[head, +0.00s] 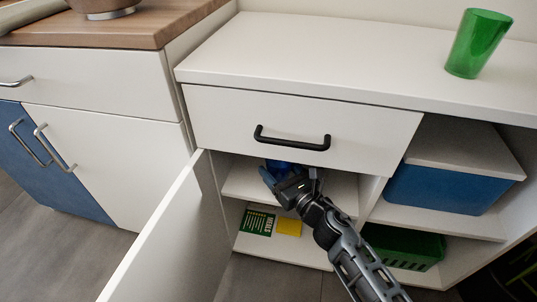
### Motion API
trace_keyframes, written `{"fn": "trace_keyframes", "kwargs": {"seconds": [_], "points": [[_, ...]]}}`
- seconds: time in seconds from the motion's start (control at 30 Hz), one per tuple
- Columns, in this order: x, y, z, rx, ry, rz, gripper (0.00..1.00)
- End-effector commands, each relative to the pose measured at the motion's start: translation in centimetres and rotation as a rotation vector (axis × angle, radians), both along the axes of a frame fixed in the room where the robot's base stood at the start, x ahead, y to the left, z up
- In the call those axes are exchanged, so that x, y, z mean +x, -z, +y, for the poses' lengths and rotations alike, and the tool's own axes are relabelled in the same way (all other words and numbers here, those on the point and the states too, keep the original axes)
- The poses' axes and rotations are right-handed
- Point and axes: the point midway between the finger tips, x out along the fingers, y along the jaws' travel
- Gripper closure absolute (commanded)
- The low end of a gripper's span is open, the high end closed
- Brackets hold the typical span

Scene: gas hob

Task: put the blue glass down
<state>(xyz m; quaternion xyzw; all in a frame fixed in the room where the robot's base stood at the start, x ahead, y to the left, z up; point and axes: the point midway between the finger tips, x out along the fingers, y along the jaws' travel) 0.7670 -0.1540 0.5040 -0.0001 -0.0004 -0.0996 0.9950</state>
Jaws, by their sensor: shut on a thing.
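My gripper (290,180) is inside the open left compartment of the white cabinet (205,135), at the level of its middle shelf (243,182) and below the drawer. It is shut on the blue glass (281,166). Only a small dark blue part of the glass shows, above and behind the fingers. The gripper and the cabinet front hide the rest, and I cannot tell whether its base touches the shelf.
The open cabinet door (178,235) stands left of my arm. The drawer (290,126) is shut above. A green glass (478,43) stands on the top. A green packet (258,221) and yellow box (289,225) lie below. A blue bin (437,188) and green basket (403,247) are right.

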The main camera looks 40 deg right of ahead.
Motion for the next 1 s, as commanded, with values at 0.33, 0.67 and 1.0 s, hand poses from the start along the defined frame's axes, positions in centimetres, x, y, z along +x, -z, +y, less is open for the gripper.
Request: {"fn": "trace_keyframes", "kwargs": {"seconds": [0.33,0.67,1.0], "points": [[2.9,-0.1,-0.7,0.000,0.001,-0.001,0.66],[4.9,0.6,-1.0,0.000,0.000,0.000,0.66],[4.8,0.9,-1.0,0.000,0.001,0.001,0.21]]}}
